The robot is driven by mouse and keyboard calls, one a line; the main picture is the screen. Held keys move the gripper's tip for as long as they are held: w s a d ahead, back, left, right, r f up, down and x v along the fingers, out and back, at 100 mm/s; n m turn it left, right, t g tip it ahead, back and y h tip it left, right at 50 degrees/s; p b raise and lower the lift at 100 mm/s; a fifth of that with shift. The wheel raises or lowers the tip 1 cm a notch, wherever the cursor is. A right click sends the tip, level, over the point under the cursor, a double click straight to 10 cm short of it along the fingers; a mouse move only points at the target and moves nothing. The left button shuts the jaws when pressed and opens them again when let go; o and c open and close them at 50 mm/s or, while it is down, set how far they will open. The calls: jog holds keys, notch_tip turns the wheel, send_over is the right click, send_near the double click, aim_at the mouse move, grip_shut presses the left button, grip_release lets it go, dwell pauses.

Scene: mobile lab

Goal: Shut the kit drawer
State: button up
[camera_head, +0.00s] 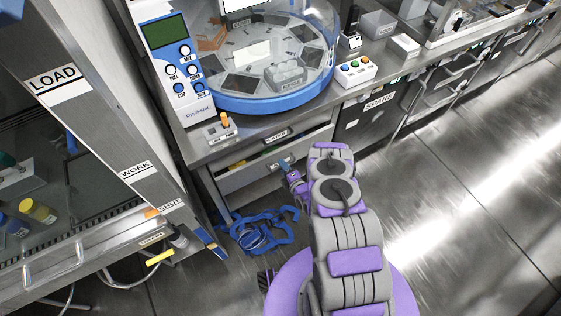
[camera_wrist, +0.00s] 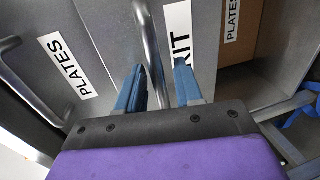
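The kit drawer (camera_head: 250,177) is under the bench with the round machine in the head view. It stands partly pulled out, with small yellow and green items showing inside. Its grey front (camera_wrist: 205,62) fills the middle of the wrist view, with a partly hidden KIT label (camera_wrist: 180,35) and a metal bar handle (camera_wrist: 148,42). My gripper (camera_wrist: 160,78) is at this front, with its two blue fingers apart. The handle lies between the fingers, closer to the left one. I cannot tell whether they touch it. In the head view my gripper (camera_head: 286,169) is small and partly hidden by my arm.
A PLATES panel (camera_wrist: 75,75) with its own handle adjoins the drawer front. A blue tangled object (camera_head: 262,230) lies on the floor beside my arm. A LOAD/WORK/SHUT cabinet (camera_head: 95,120) stands at left. Open floor (camera_head: 450,190) lies at right.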

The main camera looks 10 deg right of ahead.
jog(key=shift+w+a, duration=0.1)
jog(key=shift+a, duration=0.25)
jog(key=shift+d, duration=0.3)
jog(key=c, duration=0.4)
grip_shut()
jog(key=shift+a, duration=0.1)
jog(key=shift+f, duration=0.1)
